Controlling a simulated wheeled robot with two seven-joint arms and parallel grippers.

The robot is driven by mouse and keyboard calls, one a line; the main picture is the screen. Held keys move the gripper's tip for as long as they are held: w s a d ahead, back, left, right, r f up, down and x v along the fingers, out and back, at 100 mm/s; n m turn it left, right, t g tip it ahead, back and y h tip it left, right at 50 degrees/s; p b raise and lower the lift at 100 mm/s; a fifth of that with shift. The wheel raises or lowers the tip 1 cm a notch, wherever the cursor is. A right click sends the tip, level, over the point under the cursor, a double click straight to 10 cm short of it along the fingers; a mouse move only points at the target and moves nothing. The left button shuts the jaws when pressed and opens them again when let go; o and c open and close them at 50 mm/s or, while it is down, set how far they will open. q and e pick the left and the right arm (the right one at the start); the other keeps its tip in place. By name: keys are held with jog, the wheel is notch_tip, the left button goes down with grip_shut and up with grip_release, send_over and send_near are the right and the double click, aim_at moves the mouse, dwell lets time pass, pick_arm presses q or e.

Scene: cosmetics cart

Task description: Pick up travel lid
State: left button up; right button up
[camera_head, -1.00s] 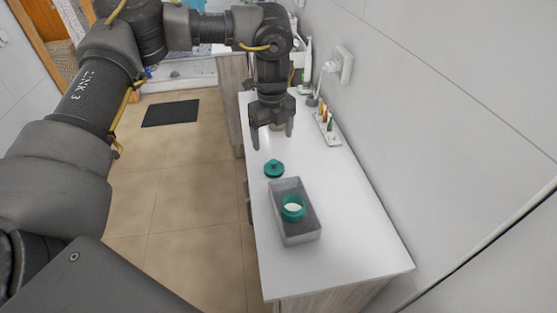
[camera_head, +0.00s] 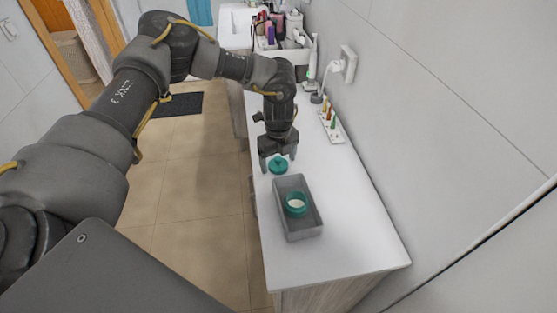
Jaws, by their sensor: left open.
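The travel lid is a small round teal lid (camera_head: 278,166) with a knob, lying on the white counter just behind the grey tray. My left gripper (camera_head: 278,164) points down over the lid, its fingers open, one on each side of it in the picture. I cannot tell whether the fingers touch the lid. A teal jar (camera_head: 296,204) with white contents stands in the grey tray (camera_head: 304,231). My right gripper is not in view.
The white counter (camera_head: 345,235) is clear in front and to the right of the tray. A small rack of bottles (camera_head: 333,127) stands by the wall. An organizer with cosmetics (camera_head: 272,40) stands farther back, near a wall socket (camera_head: 348,64).

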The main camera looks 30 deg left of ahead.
pick_arm(q)
jog(key=shift+f, duration=0.2)
jog(key=c, duration=1.1)
jog(key=shift+o, duration=0.2)
jog(key=shift+r, duration=0.15)
